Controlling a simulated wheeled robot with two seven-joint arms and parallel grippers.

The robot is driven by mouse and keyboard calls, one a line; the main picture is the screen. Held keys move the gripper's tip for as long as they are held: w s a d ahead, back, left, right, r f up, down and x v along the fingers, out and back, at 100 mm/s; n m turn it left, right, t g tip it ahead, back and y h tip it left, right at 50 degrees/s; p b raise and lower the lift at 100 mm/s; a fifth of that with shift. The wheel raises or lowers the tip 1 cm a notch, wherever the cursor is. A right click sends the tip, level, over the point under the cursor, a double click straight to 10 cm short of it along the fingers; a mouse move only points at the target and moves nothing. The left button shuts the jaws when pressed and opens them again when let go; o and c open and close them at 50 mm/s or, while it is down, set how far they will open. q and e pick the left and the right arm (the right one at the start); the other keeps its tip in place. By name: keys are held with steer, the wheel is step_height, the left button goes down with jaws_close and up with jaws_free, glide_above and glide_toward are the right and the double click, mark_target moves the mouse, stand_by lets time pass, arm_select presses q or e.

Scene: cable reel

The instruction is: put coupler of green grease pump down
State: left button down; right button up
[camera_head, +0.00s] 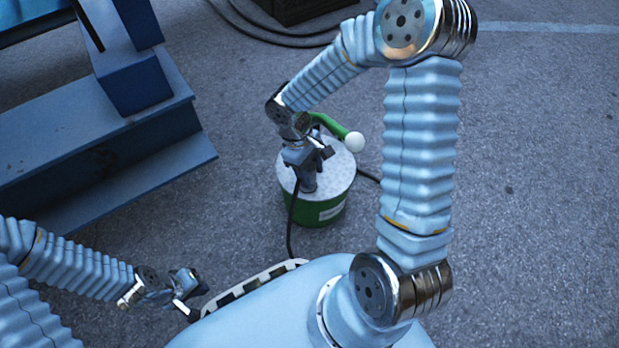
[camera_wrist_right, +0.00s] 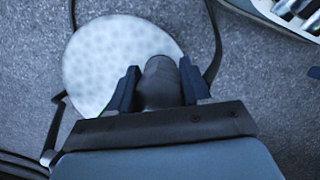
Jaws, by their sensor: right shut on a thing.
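The green grease pump (camera_head: 318,212) stands upright on the asphalt in the middle of the head view. It has a white dotted lid (camera_head: 337,170) and a green lever with a white ball knob (camera_head: 354,141). My right gripper (camera_head: 310,168) is over the lid, its fingers shut on a dark cylindrical coupler (camera_wrist_right: 160,82). In the right wrist view, the coupler sits between the two fingers, with the lid (camera_wrist_right: 110,60) behind it. I cannot tell whether the coupler touches the lid. My left gripper (camera_head: 190,285) is low at the left, away from the pump; its jaw opening is unclear.
A black hose (camera_head: 291,225) runs down beside the pump. A blue steel frame (camera_head: 90,150) fills the upper left. A dark block (camera_head: 300,8) and cables lie at the top. The asphalt on the right (camera_head: 540,190) is clear.

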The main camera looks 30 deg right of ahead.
steer(key=f, duration=0.2)
steer(key=f+b, duration=0.1)
steer(key=f, duration=0.1)
steer(key=shift+w+d, duration=0.1)
steer(key=shift+w, duration=0.25)
steer(key=shift+f, duration=0.2)
steer(key=o, duration=1.2)
steer(key=shift+r, duration=0.1)
steer(key=shift+o, duration=0.2)
